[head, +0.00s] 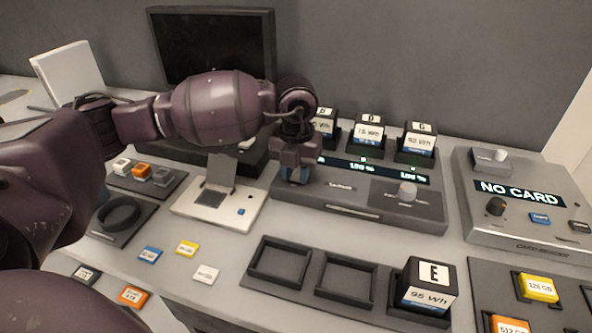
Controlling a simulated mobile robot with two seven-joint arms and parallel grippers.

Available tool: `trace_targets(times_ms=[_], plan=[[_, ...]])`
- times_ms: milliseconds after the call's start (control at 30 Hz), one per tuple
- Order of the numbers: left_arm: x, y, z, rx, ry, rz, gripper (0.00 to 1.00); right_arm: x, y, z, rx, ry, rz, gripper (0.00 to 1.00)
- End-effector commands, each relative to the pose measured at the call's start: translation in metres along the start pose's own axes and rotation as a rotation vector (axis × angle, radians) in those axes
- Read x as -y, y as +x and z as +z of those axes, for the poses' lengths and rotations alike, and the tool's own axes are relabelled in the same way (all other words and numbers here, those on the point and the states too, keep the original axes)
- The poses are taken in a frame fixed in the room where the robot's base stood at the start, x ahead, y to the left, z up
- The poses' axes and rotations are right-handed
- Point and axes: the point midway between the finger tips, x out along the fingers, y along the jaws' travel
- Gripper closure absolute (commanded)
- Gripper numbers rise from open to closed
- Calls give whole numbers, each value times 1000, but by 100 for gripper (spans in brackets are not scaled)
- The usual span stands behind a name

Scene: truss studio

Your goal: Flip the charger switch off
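The charger (330,198) is a long dark grey unit in the middle of the bench. Three labelled batteries stand in its back row, and its display strip is lit, partly hidden by my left gripper. A pale round-topped switch (407,190) stands on a plate at the charger's right end; the labels beside it are too small to read. My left gripper (294,176) points down at the charger's left end, well left of the switch. Its fingertips are small and dark, and whether they are apart is unclear. My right gripper is out of view.
A card reader (530,225) showing "NO CARD" stands right of the charger. Battery E (428,288) sits in a tray in front, beside two empty slots (345,276). A white device (222,210) and several small cards lie left. A dark monitor (212,40) stands behind.

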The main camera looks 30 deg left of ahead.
Motion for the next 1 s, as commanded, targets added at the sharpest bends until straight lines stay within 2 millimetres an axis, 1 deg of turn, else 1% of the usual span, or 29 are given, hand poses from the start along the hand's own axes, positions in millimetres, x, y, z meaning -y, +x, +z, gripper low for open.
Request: trace_targets(times_ms=[33, 133, 167, 333, 500, 700, 1000], plan=[[0, 0, 0, 0, 0, 0, 79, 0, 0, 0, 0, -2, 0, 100], [0, 0, 0, 0, 0, 0, 94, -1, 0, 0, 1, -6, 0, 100], [0, 0, 0, 0, 0, 0, 96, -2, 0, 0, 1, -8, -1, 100], [0, -1, 1, -34, -2, 2, 96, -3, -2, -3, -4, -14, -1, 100], [0, -4, 4, -142, -3, 1, 96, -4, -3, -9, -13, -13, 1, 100], [0, -4, 6, -243, -2, 1, 96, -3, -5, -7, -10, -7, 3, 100], [0, -3, 6, -262, 0, 1, 96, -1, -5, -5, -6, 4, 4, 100]])
